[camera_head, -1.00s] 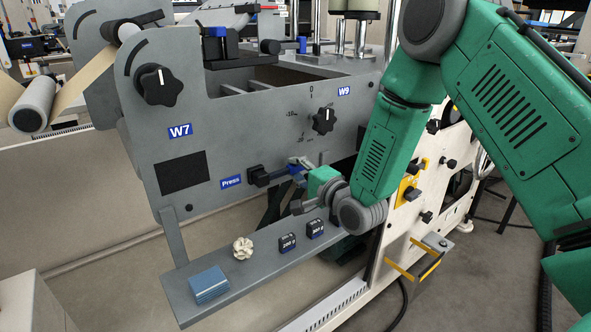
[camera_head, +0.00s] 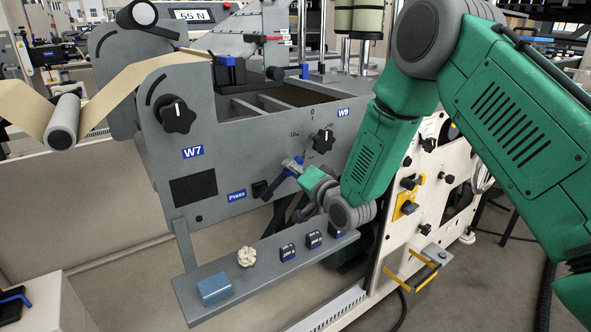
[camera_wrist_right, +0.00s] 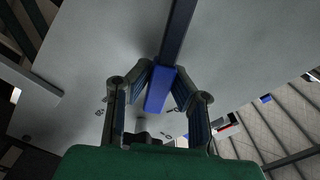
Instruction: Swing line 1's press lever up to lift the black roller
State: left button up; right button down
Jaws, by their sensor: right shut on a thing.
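Line 1's press lever starts at a black hub (camera_head: 259,189) beside the blue "Press" label (camera_head: 237,195) on the grey side plate. The lever slants up and right to its blue handle (camera_head: 291,165). My right gripper (camera_head: 298,165) is shut on the blue handle. In the right wrist view, the fingers (camera_wrist_right: 165,82) stand either side of the blue handle (camera_wrist_right: 158,92), with the dark lever bar running up beyond it. A dark roller with a pale end (camera_head: 139,15), which looks like the black roller, sits above the tan web (camera_head: 150,75). My left gripper is out of view.
A shelf (camera_head: 265,262) below the lever carries a blue block (camera_head: 214,288), a pale crumpled piece (camera_head: 247,257) and small black weights (camera_head: 287,252). Black knobs W7 (camera_head: 177,115) and W9 (camera_head: 323,141) are on the plate. A display reads 55 N (camera_head: 193,14).

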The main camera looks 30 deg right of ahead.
aim_at(261, 157)
jog(key=r+n+p, duration=0.1)
jog(key=a+r+n, duration=0.1)
jog(key=n, duration=0.1)
jog(key=shift+s+a+p, duration=0.1)
jog(key=shift+a+p, duration=0.2)
jog(key=shift+p, duration=0.05)
jog(key=shift+a+r+n+p, duration=0.3)
jog(key=shift+a+n+p, duration=0.2)
jog(key=shift+n, duration=0.4)
jog(key=a+n, duration=0.1)
jog(key=a+n+p, duration=0.1)
jog(key=n, duration=0.1)
jog(key=shift+s+a+r, duration=0.2)
jog(key=shift+a+r, duration=0.05)
jog(key=shift+r, duration=0.15)
jog(key=shift+a+n, duration=0.7)
jog(key=shift+n, duration=0.2)
jog(key=shift+s+a, duration=0.1)
jog(key=shift+n, duration=0.3)
jog(key=c, duration=1.5)
grip_release()
jog(key=shift+o, duration=0.3)
jog(key=shift+r, duration=0.1)
